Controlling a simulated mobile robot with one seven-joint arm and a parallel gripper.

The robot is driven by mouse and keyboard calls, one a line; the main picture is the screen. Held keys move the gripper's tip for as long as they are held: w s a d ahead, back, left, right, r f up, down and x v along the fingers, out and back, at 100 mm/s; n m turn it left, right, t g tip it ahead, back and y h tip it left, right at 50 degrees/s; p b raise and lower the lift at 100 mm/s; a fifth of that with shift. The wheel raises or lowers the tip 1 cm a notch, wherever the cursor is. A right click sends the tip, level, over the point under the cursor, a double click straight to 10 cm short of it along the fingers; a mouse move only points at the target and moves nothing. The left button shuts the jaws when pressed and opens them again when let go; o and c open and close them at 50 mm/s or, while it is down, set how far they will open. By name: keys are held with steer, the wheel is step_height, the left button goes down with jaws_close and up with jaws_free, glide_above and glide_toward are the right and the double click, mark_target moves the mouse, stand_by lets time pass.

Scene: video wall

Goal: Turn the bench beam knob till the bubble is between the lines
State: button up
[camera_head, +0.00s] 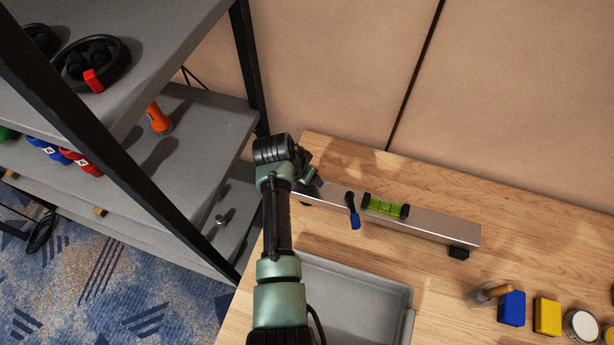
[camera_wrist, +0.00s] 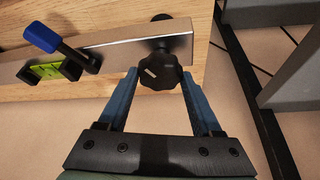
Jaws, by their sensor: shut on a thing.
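The bench beam (camera_head: 435,227) is a silver bar lying on the wooden bench. A green bubble level (camera_head: 384,207) sits on it, beside a lever with a blue tip (camera_head: 354,220). In the wrist view the beam (camera_wrist: 125,52) runs across the top, with part of the green level (camera_wrist: 47,71) at the left; the bubble is too small to tell against the lines. The black lobed knob (camera_wrist: 160,72) is at the beam's end. My gripper (camera_wrist: 160,75) has its two blue fingers on either side of the knob, shut on it. In the head view my arm hides the knob.
A grey tray (camera_head: 408,315) stands on the bench in front of the beam. A blue block (camera_head: 512,308), a yellow block (camera_head: 547,316) and a round white-topped tin (camera_head: 581,326) are at the right. A black-framed shelf rack (camera_head: 205,120) stands close on the left.

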steer(key=m+b, duration=0.1)
steer(key=f+m+g+h+b, duration=0.1)
steer(key=m, duration=0.1)
steer(key=shift+s+a+b, duration=0.1)
steer(key=shift+a+b, duration=0.05)
steer(key=shift+b, duration=0.15)
steer(key=shift+r+m+g+h+b, duration=0.1)
steer(key=shift+m+g+h+b, duration=0.25)
steer(key=shift+m+b, duration=0.95)
steer(key=shift+s+m, duration=0.1)
steer(key=shift+m, duration=0.3)
steer(key=o, duration=1.4)
steer(key=shift+w+r, duration=0.1)
steer(key=shift+w, duration=0.1)
steer(key=shift+r, duration=0.1)
